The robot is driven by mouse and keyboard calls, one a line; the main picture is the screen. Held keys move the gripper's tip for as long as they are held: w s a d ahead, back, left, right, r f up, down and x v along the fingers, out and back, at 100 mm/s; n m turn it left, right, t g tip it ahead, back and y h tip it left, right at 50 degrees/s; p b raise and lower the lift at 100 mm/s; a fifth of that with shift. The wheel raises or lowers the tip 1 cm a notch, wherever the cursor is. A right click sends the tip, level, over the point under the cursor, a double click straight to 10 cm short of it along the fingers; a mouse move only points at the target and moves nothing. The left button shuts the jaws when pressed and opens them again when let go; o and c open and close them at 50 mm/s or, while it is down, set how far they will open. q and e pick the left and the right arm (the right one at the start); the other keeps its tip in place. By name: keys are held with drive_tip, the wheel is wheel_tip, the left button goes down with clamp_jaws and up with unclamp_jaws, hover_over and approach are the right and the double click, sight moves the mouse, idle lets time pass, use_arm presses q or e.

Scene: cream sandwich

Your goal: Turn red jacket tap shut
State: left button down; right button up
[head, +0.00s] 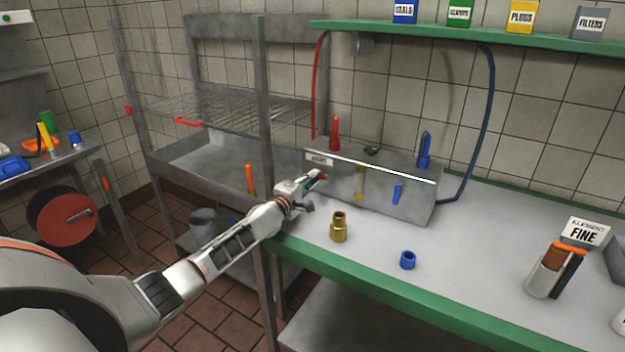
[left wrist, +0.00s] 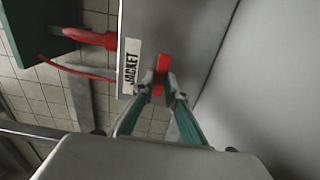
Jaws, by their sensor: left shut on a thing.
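The red jacket tap (left wrist: 161,72) shows in the left wrist view as a small red lever on the grey box's face, next to a white label reading JACKET (left wrist: 131,66). My left gripper (left wrist: 162,88) has its two fingers closed on the lever, one on each side. In the head view, my left gripper (head: 315,188) is at the left end of the steel box (head: 410,196), below its label (head: 319,159). Only a bit of the red lever (head: 322,176) shows there; the gripper hides the rest. My right gripper is not in view.
On the box stand a red fitting (head: 335,134) with a red hose and a blue fitting (head: 424,150) with a blue hose. A blue lever (head: 397,194) is on its front. A brass fitting (head: 339,228) and blue ring (head: 407,260) stand on the bench. The bench between is clear.

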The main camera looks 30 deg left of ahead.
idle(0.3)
use_arm(q)
drive_tip(key=c, duration=2)
unclamp_jaws()
drive_tip(key=shift+c, duration=0.2)
drive_tip(key=shift+s+d, duration=0.1)
drive_tip(key=shift+s+d, duration=0.15)
drive_tip(key=shift+s, duration=0.65)
drive_tip(key=s, duration=1)
drive_tip(key=shift+s+a, duration=0.1)
drive_tip(key=shift+a, duration=0.15)
